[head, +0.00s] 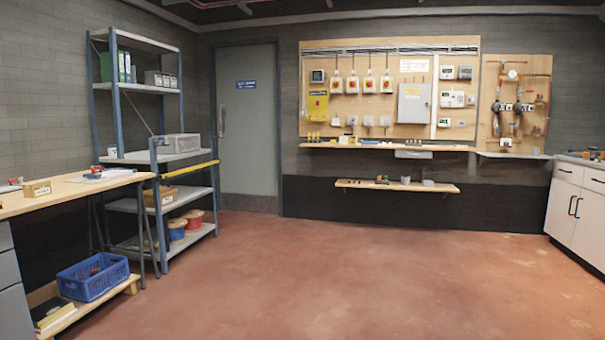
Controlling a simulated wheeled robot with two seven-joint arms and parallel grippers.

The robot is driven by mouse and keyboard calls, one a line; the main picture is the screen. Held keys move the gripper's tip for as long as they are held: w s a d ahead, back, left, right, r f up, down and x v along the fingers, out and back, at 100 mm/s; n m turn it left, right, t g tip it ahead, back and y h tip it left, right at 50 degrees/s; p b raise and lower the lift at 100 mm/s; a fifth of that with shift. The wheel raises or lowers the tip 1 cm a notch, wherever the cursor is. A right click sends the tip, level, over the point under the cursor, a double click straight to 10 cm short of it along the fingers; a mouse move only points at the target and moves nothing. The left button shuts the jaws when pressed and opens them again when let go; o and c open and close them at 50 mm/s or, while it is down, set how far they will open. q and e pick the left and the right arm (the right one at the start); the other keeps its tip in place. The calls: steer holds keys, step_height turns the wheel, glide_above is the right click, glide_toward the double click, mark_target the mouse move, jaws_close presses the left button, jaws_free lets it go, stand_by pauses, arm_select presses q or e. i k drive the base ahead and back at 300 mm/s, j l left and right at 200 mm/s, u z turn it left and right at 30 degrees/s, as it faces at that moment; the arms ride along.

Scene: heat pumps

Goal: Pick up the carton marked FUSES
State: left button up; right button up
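No gripper of mine shows in the head view. A small brown carton (37,189) with a white label sits on the wooden bench (75,190) at the left. A larger brown carton (160,197) with a white label on its front stands on the middle shelf of the blue and grey rack (207,189). Both labels are too small to read, so I cannot tell which carton, if either, is marked FUSES.
A blue crate (92,276) stands on a low wooden shelf under the bench. Cable reels (177,230) are on the rack's lowest shelf. A panel board (390,95) hangs on the back wall. White cabinets (577,208) stand at the right. The middle floor (340,275) is clear.

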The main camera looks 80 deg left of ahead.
mark_target(35, 190)
steer(key=u, duration=4.3)
steer(key=i+l+z, duration=0.1)
steer(key=i, duration=0.45)
